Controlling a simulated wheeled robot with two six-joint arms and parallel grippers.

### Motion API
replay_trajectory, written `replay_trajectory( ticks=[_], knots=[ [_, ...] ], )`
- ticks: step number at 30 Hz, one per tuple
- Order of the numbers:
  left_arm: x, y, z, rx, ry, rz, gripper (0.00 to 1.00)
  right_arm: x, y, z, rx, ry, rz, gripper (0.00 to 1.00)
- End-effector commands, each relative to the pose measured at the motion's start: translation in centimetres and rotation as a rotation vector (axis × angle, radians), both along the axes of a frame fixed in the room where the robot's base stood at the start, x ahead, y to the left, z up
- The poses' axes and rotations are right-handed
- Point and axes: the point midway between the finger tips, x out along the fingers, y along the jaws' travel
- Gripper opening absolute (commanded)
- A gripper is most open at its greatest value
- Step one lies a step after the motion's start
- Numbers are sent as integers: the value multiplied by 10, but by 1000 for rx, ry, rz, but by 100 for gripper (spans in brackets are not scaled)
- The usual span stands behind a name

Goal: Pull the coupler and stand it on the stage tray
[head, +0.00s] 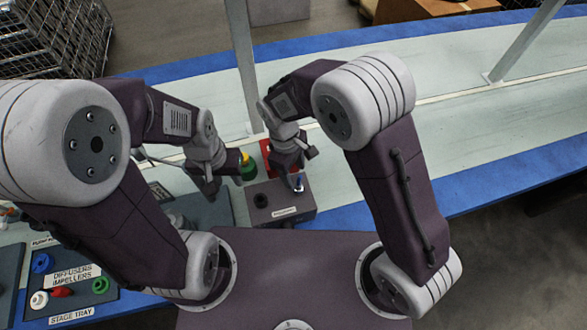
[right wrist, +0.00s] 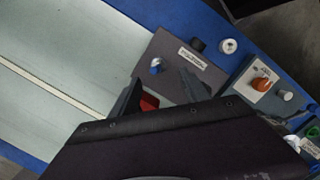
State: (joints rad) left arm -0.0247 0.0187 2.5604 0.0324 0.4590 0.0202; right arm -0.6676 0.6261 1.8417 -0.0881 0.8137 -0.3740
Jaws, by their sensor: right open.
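A grey box (head: 285,212) with a white label stands on the bench in the head view. A small blue-topped piece (head: 299,184), perhaps the coupler, stands upright at its right side. In the right wrist view it is the blue and white piece (right wrist: 156,65). The stage tray (head: 85,302) lies at lower left with blue, white, red and green parts.
A green bottle with a yellow top (head: 247,168) stands between my grippers. A red item (head: 266,148) lies behind the grey box. The right wrist view shows another box with an orange knob (right wrist: 260,84). The pale bench to the right is clear; a post rises behind my grippers.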

Motion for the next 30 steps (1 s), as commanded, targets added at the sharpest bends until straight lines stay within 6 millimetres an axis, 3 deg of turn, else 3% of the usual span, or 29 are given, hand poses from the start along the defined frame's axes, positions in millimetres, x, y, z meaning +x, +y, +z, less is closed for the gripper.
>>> replay_trajectory(
  ticks=[4, 15, 26, 30],
  knots=[
    [0, 0, -2, 0, 0, 0, 36, -1, -3, -14, -2, 1, -4, 54],
    [0, 0, -10, 0, 0, 0, 36, -6, -12, -80, 0, 1, -6, 54],
    [0, 0, -10, 0, 0, 0, 36, -6, -14, -89, 1, -2, -7, 54],
    [0, 0, -10, 0, 0, 0, 36, -6, -14, -89, 2, -1, -7, 20]
  ],
)
